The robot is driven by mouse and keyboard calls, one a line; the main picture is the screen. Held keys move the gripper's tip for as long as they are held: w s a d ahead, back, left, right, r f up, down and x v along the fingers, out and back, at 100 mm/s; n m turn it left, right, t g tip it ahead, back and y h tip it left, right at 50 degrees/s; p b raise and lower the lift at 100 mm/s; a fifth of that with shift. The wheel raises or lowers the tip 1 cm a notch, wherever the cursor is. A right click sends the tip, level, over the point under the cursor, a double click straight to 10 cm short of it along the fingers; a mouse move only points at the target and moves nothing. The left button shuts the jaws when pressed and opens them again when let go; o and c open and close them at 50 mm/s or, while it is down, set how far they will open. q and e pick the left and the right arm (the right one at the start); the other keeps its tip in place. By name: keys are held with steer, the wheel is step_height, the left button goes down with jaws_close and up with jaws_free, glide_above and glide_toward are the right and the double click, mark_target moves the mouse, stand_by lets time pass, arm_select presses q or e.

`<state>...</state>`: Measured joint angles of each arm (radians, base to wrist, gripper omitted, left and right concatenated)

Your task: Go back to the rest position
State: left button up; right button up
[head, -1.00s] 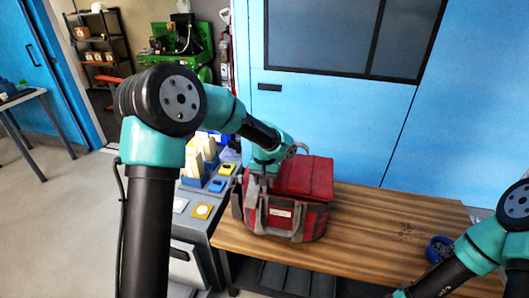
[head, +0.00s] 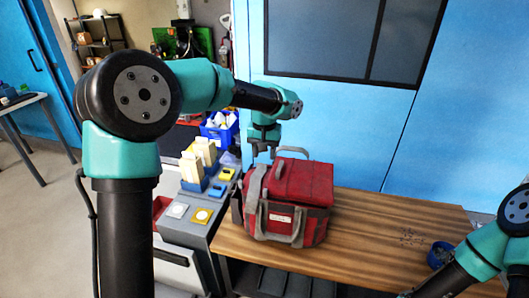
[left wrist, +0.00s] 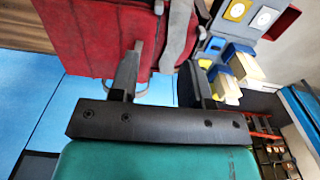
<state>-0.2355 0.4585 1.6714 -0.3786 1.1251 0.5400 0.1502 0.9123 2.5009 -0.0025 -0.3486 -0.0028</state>
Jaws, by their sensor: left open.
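My left gripper (head: 263,152) is open and empty, a little above the left rear part of the red tool bag (head: 305,183). In the left wrist view its two fingers (left wrist: 160,80) are apart, with the red bag (left wrist: 95,35) beyond them. The bag stands upright on the wooden bench (head: 375,225); its lid looks closed and grey handles show on it. My right arm comes in at the lower right of the head view, but its gripper is out of the picture.
A blue bowl (head: 439,255) of small dark items stands on the bench at the right. Left of the bag, a grey stand (head: 190,235) holds yellow, white and blue pieces. A blue bin (head: 220,130) is behind it. Blue panels rise behind the bench.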

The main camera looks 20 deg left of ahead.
stand_by(0.3)
arm_select(q)
steer(key=s+f+h, duration=0.2)
steer(key=s+f, duration=0.2)
steer(key=f, duration=0.9)
steer(key=s+f+h, duration=0.1)
steer(key=s+f, duration=0.3)
steer(key=f, duration=0.9)
steer(key=s+f, duration=1.5)
steer(key=s, duration=0.2)
steer(key=shift+s+d+t+h, duration=0.25)
steer(key=shift+s+t+h, duration=0.15)
